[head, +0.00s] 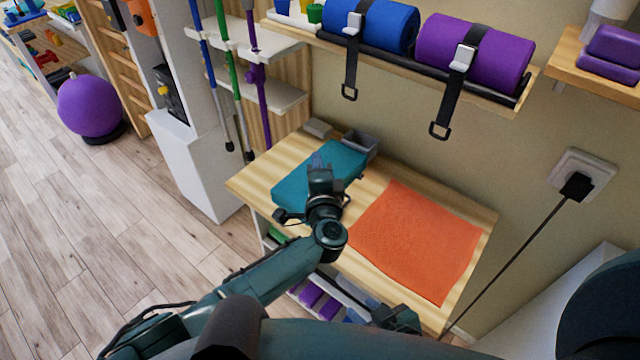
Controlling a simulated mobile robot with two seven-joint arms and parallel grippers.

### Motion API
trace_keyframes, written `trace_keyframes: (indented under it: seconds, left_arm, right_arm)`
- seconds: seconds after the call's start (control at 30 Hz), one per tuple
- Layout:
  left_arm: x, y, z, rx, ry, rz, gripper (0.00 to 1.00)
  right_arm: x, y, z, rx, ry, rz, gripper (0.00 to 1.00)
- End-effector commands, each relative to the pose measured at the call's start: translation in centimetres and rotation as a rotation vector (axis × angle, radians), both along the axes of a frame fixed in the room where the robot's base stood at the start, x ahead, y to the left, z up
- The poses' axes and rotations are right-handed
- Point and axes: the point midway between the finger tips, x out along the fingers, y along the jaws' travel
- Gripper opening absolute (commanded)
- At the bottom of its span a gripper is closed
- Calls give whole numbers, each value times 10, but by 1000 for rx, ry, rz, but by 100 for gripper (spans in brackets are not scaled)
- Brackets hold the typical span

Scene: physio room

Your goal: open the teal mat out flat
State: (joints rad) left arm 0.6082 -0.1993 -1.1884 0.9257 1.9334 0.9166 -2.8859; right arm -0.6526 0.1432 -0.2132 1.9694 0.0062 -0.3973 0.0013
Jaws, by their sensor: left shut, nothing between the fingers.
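The teal mat (335,162) lies on the left part of the wooden table top. It looks like a compact, thick rectangle, as if folded; its near part is hidden behind my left wrist. My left gripper (318,163) is over the middle of the mat, fingers pointing toward its far side. It is shut with nothing held; I cannot tell whether the fingertips touch the mat. My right gripper (400,322) seems to be the dark part low in the picture, by the table's near edge, away from the teal mat. Its fingers are not clear.
An orange mat (415,240) lies flat to the right of the teal one. A grey tray (359,144) and a small grey block (318,128) stand behind it. The wooden table (478,212) stands against the wall, below a shelf with blue (375,24) and purple (478,50) rolls.

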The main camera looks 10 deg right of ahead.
Motion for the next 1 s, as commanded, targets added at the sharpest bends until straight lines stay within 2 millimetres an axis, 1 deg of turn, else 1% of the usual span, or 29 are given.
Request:
trace_keyframes:
  seconds: [0.03, 0.07, 0.1, 0.2, 0.3, 0.6, 0.7, 0.87, 0.93, 1.0]
  left_arm:
    - [-10, 2, 2, 0, 4, 1, 0]
    - [-16, 3, 3, -2, 3, 1, 0]
    - [-23, 4, -1, -3, 4, 0, 0]
    - [-43, 7, 0, -4, 4, 2, 0]
    - [-66, 10, 1, 0, 0, -2, 0]
    - [-107, 15, 3, 1, -2, -1, 0]
    - [-114, 16, 2, 1, -1, 0, 0]
    - [-118, 17, 2, -1, -1, 1, 0]
    - [-118, 17, 4, -31, -4, -4, 0]
    - [-118, 15, 11, -114, -14, -23, 0]
  right_arm:
    - [0, 0, 6, -2, 2, 1, 30]
    - [-1, 0, 7, -4, 4, 2, 30]
    - [-1, -1, 2, -7, 8, 3, 30]
    - [-4, -1, -4, -9, 17, 3, 30]
    - [-4, -1, -3, -10, 20, 3, 30]
    - [-3, -1, -2, -9, 15, 3, 30]
    - [-2, -1, -2, -8, 14, 3, 30]
    - [-2, -1, -1, -8, 13, 3, 30]
    - [-2, -1, -1, -8, 13, 3, 30]
    - [-2, -1, -1, -8, 13, 3, 30]
